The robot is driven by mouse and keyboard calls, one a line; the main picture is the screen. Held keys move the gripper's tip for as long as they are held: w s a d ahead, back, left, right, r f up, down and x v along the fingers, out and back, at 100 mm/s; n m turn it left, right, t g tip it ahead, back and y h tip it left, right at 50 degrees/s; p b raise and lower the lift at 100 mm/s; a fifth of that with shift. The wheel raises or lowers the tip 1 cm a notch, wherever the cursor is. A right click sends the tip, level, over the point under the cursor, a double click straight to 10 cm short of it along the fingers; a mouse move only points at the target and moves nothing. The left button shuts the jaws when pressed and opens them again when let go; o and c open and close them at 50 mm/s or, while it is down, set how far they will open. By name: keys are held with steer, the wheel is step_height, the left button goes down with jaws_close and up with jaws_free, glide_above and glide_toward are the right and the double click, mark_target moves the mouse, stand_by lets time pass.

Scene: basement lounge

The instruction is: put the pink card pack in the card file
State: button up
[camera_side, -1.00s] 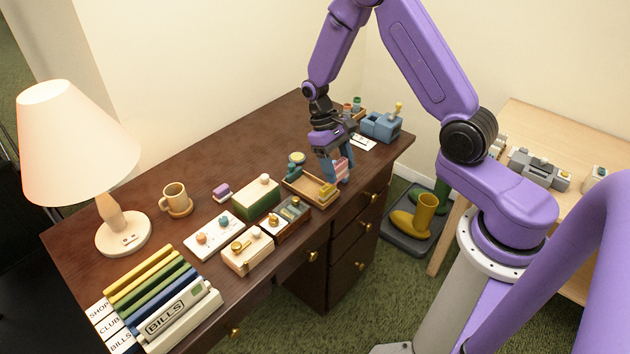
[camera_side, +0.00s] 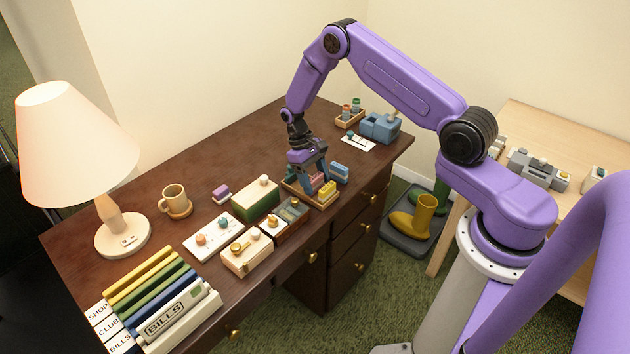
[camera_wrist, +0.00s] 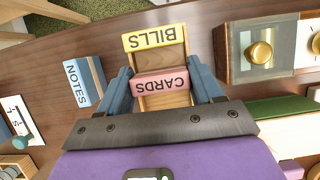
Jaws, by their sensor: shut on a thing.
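The pink card pack (camera_wrist: 160,84), labelled CARDS, is held upright between the two blue fingers of my gripper (camera_wrist: 163,90). In the side view, the pink pack (camera_side: 317,182) is partly hidden by my gripper (camera_side: 312,177). The card file is a shallow wooden tray (camera_side: 325,205) near the desk's front edge. A yellow pack (camera_wrist: 154,38), labelled BILLS, stands at its front end. The pink pack is over the tray, just behind the yellow pack; I cannot tell whether it touches the tray floor.
A blue NOTES pack (camera_wrist: 82,84) is on the desk beside the tray. A compartment box (camera_side: 291,213) and a green-and-cream box (camera_side: 256,199) stand close on the other side. A blue holder (camera_side: 380,127) and white card (camera_side: 358,142) lie farther right.

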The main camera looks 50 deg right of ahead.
steer(key=shift+f, duration=0.4)
steer(key=shift+f, duration=0.4)
